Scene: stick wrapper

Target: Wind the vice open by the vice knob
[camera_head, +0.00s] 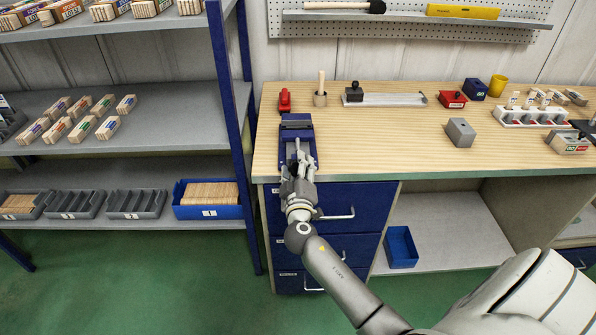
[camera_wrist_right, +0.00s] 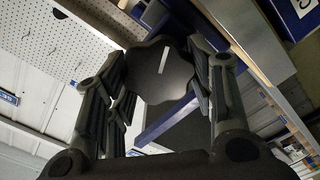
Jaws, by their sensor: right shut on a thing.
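The blue vice (camera_head: 297,130) stands at the left front edge of the wooden workbench, with grey jaws at its top. My right gripper (camera_head: 299,176) is at the front of the vice, at the bench edge. In the right wrist view the dark, lobed vice knob (camera_wrist_right: 160,75) with a pale line on its face sits between the two fingers of my right gripper (camera_wrist_right: 165,95), which is shut on it. In the head view the knob is hidden by the gripper. My left gripper is not in view.
The workbench (camera_head: 390,140) has clear room right of the vice. A red tool (camera_head: 285,100) and a holder with a stick (camera_head: 320,97) stand behind it. A grey block (camera_head: 460,132) lies to the right. Drawer handles (camera_head: 338,213) stick out below. A blue shelf post (camera_head: 236,150) stands close on the left.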

